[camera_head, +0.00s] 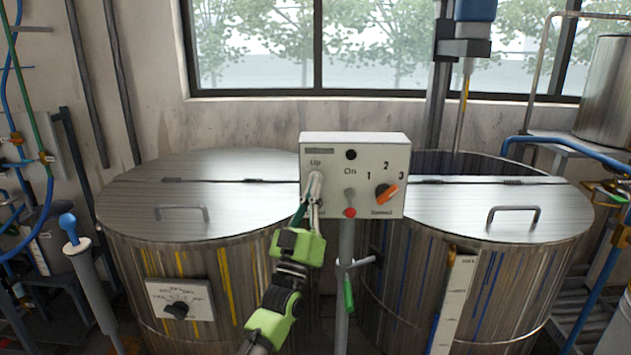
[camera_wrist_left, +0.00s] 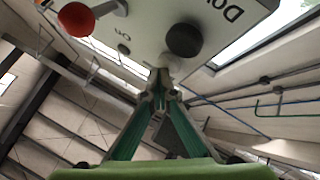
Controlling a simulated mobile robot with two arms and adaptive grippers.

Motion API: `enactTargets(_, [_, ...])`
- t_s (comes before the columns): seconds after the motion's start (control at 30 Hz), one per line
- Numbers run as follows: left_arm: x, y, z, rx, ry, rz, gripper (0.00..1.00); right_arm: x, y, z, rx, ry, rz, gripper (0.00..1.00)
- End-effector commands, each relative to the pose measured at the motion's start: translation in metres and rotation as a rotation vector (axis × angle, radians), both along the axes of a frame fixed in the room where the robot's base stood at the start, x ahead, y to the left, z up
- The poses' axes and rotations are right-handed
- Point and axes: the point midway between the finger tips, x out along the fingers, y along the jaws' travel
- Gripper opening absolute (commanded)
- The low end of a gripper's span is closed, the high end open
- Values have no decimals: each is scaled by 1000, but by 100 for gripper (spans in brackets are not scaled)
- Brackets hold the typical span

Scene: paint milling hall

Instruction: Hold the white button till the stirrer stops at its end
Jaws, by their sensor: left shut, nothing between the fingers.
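The white control box (camera_head: 394,150) stands on a post between two metal tanks. Its white button (camera_wrist_left: 176,64) sits beside a black button (camera_wrist_left: 184,39) in the left wrist view. My left gripper (camera_head: 314,190) is shut and empty, with its fingertips at the white button under the "Up" label. They partly cover the button; I cannot tell whether it is pressed in. The stirrer's shaft (camera_head: 463,108) hangs below a blue motor (camera_head: 475,9) and goes down into the open rear part of the right tank (camera_head: 480,225). Its lower end is hidden. My right gripper is not in view.
The left tank (camera_head: 225,175) has a closed lid with a handle. A green-handled lever (camera_head: 348,293) hangs on the post. Pipes and hoses line both sides.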

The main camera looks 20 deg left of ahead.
Motion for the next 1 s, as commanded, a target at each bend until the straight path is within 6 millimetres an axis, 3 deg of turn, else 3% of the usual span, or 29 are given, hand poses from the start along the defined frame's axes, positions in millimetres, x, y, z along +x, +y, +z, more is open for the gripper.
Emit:
enactTargets(0.77, [0,0,0,0,1,0,0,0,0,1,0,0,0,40])
enactTargets(1.0, [-9,-3,0,0,3,0,0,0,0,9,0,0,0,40])
